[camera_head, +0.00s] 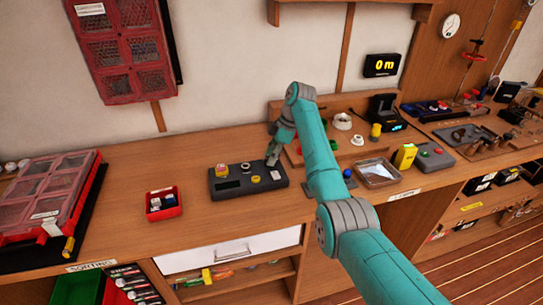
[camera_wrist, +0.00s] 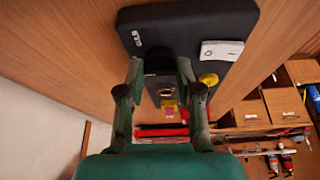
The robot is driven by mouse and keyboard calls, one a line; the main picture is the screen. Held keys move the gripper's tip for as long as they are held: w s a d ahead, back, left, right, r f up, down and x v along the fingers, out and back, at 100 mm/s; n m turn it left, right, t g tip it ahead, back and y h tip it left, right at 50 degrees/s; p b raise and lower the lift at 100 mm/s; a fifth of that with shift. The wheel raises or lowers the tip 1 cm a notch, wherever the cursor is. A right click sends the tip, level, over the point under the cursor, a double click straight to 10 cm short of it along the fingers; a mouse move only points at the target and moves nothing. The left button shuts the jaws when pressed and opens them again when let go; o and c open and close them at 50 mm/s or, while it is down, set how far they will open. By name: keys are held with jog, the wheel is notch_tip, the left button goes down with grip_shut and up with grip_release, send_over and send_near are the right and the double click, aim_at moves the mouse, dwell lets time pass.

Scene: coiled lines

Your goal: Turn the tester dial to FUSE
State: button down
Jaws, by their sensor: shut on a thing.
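The tester (camera_head: 236,187) is a dark grey box lying flat on the wooden bench in the head view. It also shows at the top of the wrist view (camera_wrist: 190,22). My gripper (camera_head: 272,160) is pointed down at the right end of the tester. In the wrist view my gripper (camera_wrist: 160,68) has its two fingers shut on either side of a dark knob, the dial (camera_wrist: 158,64).
A red bin (camera_head: 163,211) stands to the left. A metal tray (camera_head: 378,180) and a yellow device (camera_head: 404,157) stand to the right.

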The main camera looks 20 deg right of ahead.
jog(key=shift+n, duration=0.6)
jog(key=c, duration=0.8)
grip_release()
jog(key=shift+o, duration=0.2)
jog(key=shift+r, duration=0.1)
jog(key=v, duration=0.7)
jog(key=shift+w, duration=0.15)
jog(key=shift+d+r, duration=0.1)
